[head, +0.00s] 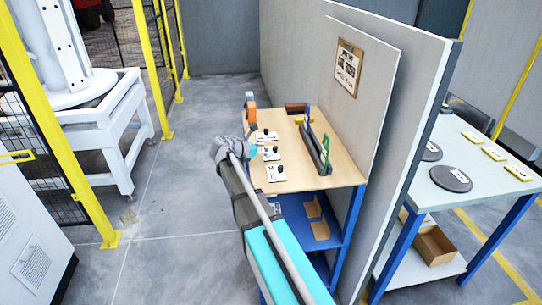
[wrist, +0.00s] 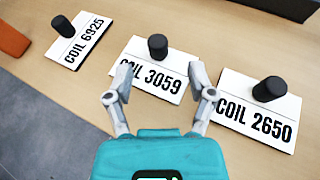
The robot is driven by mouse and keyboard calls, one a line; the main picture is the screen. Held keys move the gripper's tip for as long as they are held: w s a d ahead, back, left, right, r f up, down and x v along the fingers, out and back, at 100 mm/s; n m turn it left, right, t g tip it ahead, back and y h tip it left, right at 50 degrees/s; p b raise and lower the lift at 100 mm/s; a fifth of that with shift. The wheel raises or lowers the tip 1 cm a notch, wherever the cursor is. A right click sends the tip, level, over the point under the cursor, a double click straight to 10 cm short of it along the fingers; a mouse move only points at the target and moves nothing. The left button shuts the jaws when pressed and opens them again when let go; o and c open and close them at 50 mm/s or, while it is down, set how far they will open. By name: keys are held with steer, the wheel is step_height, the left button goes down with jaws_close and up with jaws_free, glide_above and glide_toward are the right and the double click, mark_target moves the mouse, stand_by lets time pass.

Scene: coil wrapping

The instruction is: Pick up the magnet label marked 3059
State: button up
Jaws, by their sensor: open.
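The label marked COIL 3059 (wrist: 152,78) is a white plate with a black knob (wrist: 157,46) and lies flat on the wooden table, in the middle of the wrist view. In the head view it seems to be the middle plate (head: 271,154). My gripper (wrist: 165,86) is open and empty, its two fingers at the left and right of the plate's near edge in the picture. The knob stands beyond the fingertips. Whether the fingertips touch the plate cannot be told. In the head view my gripper (head: 254,151) is at the table's left edge.
Label COIL 6925 (wrist: 80,42) lies to the left and label COIL 2650 (wrist: 258,108) close on the right, each with a black knob. An orange object (wrist: 12,40) is at the far left. A dark rack (head: 314,150) stands on the table's right, before a grey partition (head: 310,65).

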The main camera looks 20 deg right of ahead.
mark_target(275, 147)
steer(key=shift+d, duration=0.15)
steer(key=shift+b+x, duration=0.9)
steer(key=shift+x, duration=1.6)
steer(key=shift+w, duration=0.1)
jaws_close()
